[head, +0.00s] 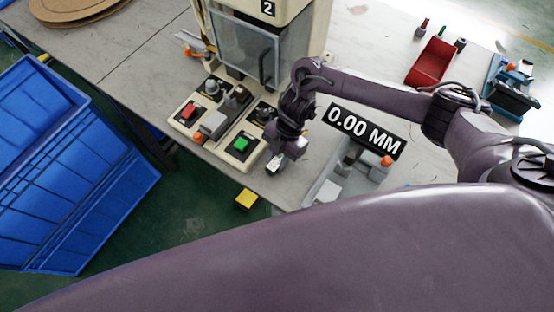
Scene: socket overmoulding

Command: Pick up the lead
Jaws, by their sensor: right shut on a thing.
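My right gripper (276,162) points down at the front edge of the workbench, just right of the press's control panel. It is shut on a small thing. Only a little pale, metallic-looking patch shows at its fingertips, so I cannot tell from its shape whether this is the lead. I cannot make out a lead for sure anywhere else in view. My left gripper is not in view. A large purple link of mine fills the lower foreground and hides what lies below.
A press (224,47) with a clear guard and control panel (187,126) stands left of the gripper. A grey gauge (328,192) with a 0.00 MM display (365,131) is right. A red bin (430,63) is at the back right. Blue crates (75,165) stand left.

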